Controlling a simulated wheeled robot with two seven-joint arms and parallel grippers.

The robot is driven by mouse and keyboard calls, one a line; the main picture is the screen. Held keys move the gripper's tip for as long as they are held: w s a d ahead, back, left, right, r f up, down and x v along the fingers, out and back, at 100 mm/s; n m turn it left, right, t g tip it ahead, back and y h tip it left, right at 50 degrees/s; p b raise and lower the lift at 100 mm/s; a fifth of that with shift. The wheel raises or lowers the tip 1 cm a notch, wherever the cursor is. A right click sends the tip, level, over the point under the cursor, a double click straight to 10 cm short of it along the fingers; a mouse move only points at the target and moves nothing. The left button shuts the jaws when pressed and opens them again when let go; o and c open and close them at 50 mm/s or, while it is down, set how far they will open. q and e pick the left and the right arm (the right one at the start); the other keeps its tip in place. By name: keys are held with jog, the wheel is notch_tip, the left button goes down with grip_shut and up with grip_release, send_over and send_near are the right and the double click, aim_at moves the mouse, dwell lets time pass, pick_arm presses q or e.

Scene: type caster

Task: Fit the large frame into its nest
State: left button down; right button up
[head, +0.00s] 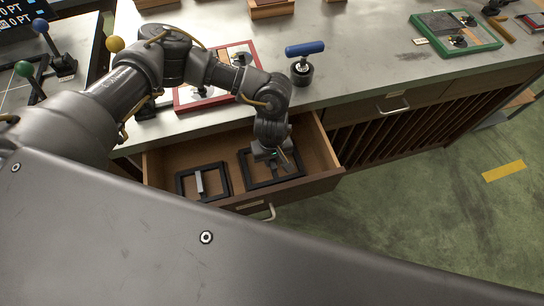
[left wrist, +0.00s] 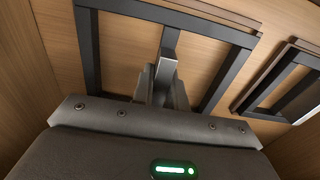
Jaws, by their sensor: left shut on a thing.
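The large frame (head: 281,182) is a black rectangle with a raised grip bar, in the open drawer. My left gripper (head: 273,158) reaches down over it, shut on its grip bar. In the left wrist view the large frame (left wrist: 90,62) spans the top, and the fingers of my left gripper (left wrist: 165,82) close around the bar. The frame looks close to the drawer floor; I cannot tell whether it touches. I cannot make out its nest. My right gripper is not in view.
A smaller black frame (head: 179,188) with a grey grip lies beside it in the wooden drawer (head: 322,150). On the counter (head: 350,60) are a red-bordered board (head: 178,100), a blue-handled tool (head: 305,48) and a green-bordered board (head: 480,48). The drawer walls are close around the gripper.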

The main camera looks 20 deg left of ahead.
pick_arm(q)
jog(key=c, duration=1.4)
grip_release()
jog(key=shift+f, duration=0.15)
notch_tip(320, 180, up, 12)
jog(key=b, duration=0.1)
